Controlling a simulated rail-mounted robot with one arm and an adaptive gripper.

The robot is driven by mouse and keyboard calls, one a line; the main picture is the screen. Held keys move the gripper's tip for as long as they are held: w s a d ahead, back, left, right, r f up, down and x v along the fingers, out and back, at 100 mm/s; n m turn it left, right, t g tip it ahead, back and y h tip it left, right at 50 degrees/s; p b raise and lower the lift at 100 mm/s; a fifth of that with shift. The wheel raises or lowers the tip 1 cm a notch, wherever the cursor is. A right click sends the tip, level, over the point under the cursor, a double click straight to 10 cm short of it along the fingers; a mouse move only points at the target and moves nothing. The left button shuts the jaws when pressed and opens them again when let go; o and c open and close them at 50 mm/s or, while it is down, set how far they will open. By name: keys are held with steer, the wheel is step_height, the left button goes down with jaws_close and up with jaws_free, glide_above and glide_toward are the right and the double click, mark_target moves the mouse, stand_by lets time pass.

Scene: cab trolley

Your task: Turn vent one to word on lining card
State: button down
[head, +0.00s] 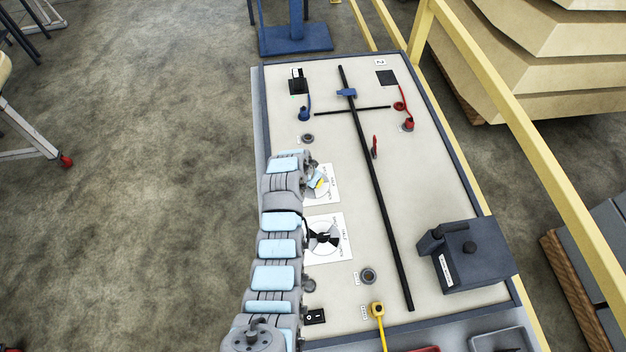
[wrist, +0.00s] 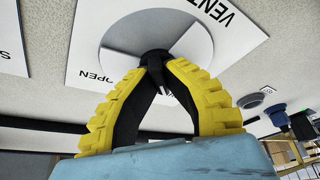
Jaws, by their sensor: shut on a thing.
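A vent dial on a white card (head: 329,196) lies on the trolley top, partly covered by my gripper (head: 319,181). In the wrist view the yellow-padded fingers of my gripper (wrist: 155,62) are closed on the black knob (wrist: 154,56) at the middle of the grey and white vent disc (wrist: 190,45). The card reads "OPEN" at left and "VENT" at upper right; its number is cut off. A second vent dial (head: 325,238), with black and white sectors, lies nearer on its own card. I cannot make out a lining card.
A black bar (head: 372,190) runs lengthwise along the trolley top (head: 440,180). A dark box with a lever (head: 473,255) stands at the near right. A blue plug (head: 305,115) and red plug (head: 407,125) are at the far end. Yellow rails (head: 520,125) border the right side.

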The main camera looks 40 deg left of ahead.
steer(key=c, duration=1.1)
jaws_free()
steer(key=shift+r, duration=0.1)
steer(key=shift+v, duration=5.9)
steer(key=shift+w, duration=0.1)
